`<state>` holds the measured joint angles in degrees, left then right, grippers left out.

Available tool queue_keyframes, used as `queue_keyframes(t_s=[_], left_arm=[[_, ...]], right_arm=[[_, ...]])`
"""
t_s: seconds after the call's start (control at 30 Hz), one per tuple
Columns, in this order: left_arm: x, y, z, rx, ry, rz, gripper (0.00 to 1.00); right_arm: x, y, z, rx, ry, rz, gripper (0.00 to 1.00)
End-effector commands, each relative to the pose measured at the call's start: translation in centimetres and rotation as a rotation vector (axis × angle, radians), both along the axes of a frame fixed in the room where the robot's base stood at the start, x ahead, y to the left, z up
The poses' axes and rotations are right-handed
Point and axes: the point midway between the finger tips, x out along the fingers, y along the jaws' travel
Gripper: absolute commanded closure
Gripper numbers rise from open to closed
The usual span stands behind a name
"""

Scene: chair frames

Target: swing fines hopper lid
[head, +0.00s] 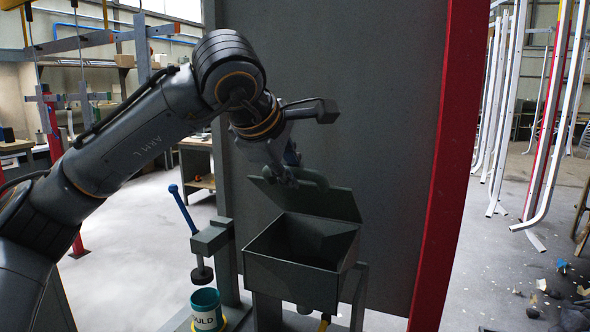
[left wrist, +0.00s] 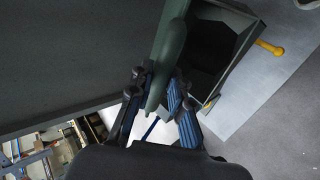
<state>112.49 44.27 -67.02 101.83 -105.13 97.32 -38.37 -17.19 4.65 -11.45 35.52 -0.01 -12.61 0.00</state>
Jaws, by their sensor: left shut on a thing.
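The fines hopper (head: 292,277) is a dark grey-green open box on a stand in front of a tall dark panel. Its lid (head: 335,202) is raised at the back edge and the box mouth is uncovered. A rounded green handle (head: 314,179) runs along the lid's upper part. My left gripper (head: 285,177) reaches down from above and is shut on this handle. In the left wrist view, the blue-padded fingers (left wrist: 157,97) sit on both sides of the green handle (left wrist: 170,50), and the hopper's dark inside shows beside it. My right gripper is not in view.
A blue lever (head: 183,210) on a small clamp stands left of the hopper, above a teal tin (head: 206,310). The dark panel (head: 350,100) and its red post (head: 450,170) close off the back and right. A yellow handle (left wrist: 270,47) shows below the hopper.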

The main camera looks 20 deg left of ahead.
Motion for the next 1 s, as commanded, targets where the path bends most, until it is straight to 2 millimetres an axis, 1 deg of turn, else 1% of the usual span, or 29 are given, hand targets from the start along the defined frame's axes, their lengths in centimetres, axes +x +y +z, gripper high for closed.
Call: queue_keyframes(t_s=[0.03, 0.1, 0.43, 0.57, 1.0], left_arm=[[-0.3, 0.0, -0.8, 0.001, 0.001, -0.001, 1.00], [-0.7, 0.1, -0.9, 0.001, 0.001, 0.001, 1.00], [-0.8, 0.1, -0.8, 0.000, 0.000, 0.001, 1.00], [-1.0, 0.1, -1.1, 0.000, -0.001, 0.001, 1.00], [-3.3, 0.1, -5.2, 0.000, 0.000, 0.000, 1.00]], right_arm=[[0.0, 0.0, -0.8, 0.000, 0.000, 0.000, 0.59], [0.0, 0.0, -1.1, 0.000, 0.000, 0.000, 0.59], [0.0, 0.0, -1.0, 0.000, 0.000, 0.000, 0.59], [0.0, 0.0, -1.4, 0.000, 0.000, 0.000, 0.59], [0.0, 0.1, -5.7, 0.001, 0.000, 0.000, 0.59]])
